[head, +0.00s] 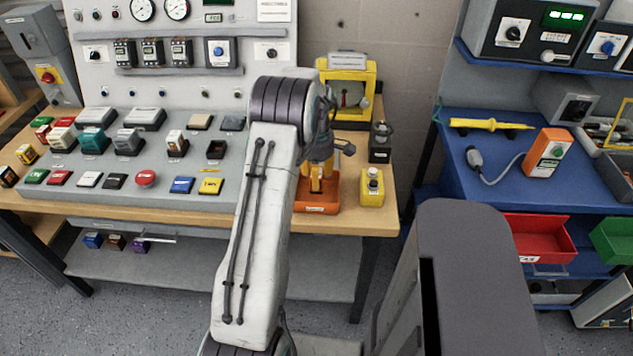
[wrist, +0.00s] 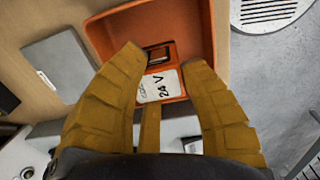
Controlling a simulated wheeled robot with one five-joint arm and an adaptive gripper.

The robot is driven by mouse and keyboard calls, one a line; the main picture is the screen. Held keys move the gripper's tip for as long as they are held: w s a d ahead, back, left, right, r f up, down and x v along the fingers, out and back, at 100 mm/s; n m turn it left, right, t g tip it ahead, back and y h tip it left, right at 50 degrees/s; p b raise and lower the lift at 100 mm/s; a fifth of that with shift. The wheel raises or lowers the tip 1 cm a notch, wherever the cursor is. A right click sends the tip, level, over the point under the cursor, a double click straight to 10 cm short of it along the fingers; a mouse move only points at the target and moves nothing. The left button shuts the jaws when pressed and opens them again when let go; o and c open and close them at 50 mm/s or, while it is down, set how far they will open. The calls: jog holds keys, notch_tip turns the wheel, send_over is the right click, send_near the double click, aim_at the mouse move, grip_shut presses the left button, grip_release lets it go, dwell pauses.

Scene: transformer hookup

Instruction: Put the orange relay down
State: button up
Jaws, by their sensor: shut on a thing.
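The orange relay (wrist: 158,86) shows between my fingers in the wrist view, with a white "24 V" label and a dark window on its face. My gripper (wrist: 163,58) has its yellow fingers shut on the relay. They hold it over or inside an orange tray (wrist: 108,35); I cannot tell whether the relay touches the tray floor. In the head view the orange tray (head: 317,208) sits at the right end of the wooden bench. My gripper (head: 319,185) points down over it, and the relay is hidden there.
A yellow-framed meter (head: 347,92) stands at the back. The sloped grey panel (head: 105,168) with several relays and switches fills the left. The bench edge is close in front.

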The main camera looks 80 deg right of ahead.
jog(key=shift+f, duration=1.5)
jog(key=shift+f, duration=0.1)
jog(key=shift+f, duration=0.15)
jog(key=o, duration=1.2)
jog(key=shift+c, duration=0.2)
notch_tip(320, 180, up, 12)
jog(key=shift+a+r, duration=0.15)
jog(key=shift+r, duration=0.1)
